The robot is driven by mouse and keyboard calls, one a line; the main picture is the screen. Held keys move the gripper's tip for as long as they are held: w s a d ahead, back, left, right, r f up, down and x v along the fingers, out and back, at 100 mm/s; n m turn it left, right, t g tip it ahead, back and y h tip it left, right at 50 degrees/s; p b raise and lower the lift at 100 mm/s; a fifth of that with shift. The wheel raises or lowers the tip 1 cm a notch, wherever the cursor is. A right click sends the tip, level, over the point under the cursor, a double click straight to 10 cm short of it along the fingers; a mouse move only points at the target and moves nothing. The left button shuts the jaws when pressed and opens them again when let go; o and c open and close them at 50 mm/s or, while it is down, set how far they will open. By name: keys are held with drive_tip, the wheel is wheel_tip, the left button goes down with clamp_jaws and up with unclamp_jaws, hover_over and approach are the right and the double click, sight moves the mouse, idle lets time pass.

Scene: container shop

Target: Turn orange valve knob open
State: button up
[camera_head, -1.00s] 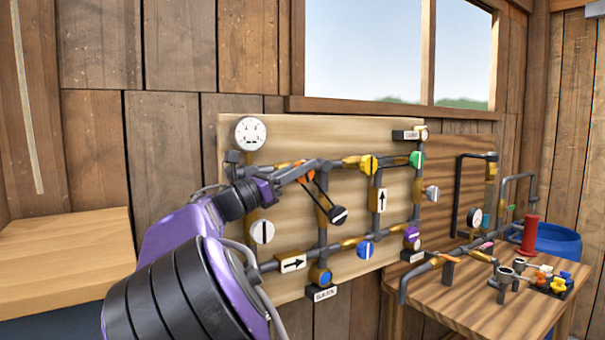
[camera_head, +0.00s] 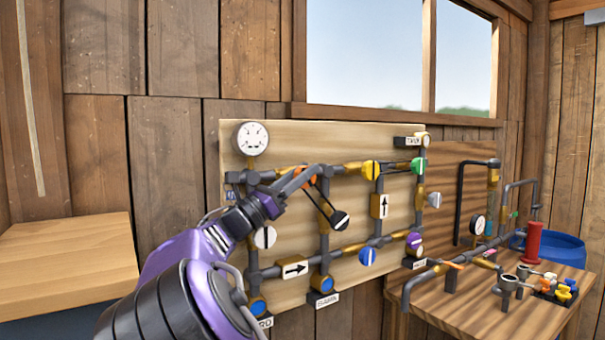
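A small orange part, apparently the orange valve knob (camera_head: 312,180), shows on the upper pipe of the wooden pipe board (camera_head: 345,142). My gripper (camera_head: 314,174) is at this spot, and its dark end covers most of the orange part. I cannot tell whether the fingers touch or hold it, or whether they are open or shut. The knob's turn angle is hidden too. My purple and black arm reaches up to it from the lower left.
Near my gripper are a black knob (camera_head: 340,219), a white knob (camera_head: 265,237), a yellow knob (camera_head: 371,169) and a gauge (camera_head: 252,138). A wooden table (camera_head: 470,318) with pipes stands at right. A wooden ledge (camera_head: 65,250) is at left.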

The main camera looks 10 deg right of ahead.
sight(302, 167)
drive_tip(key=shift+o, duration=0.7)
wheel_tip(302, 167, up, 10)
drive_tip(key=shift+r+p, duration=0.1)
drive_tip(key=shift+p, duration=0.8)
drive_tip(key=shift+a, duration=0.1)
drive_tip(key=s+a+f+g+y+p, duration=0.1)
drive_tip(key=s+a+f+y+p, duration=0.15)
drive_tip(key=a+f, duration=0.4)
drive_tip(key=s+a+f+g+y+p, duration=0.1)
drive_tip(key=s+a+f+g+y, duration=0.2)
drive_tip(key=a, duration=0.6)
drive_tip(key=shift+t, duration=0.8)
drive_tip(key=x, duration=1.1)
drive_tip(key=s+x, duration=0.1)
drive_tip(key=x, duration=0.5)
drive_tip(key=shift+w+d+f, duration=0.1)
drive_tip(key=shift+d+f, duration=0.1)
drive_tip(key=shift+d, duration=0.15)
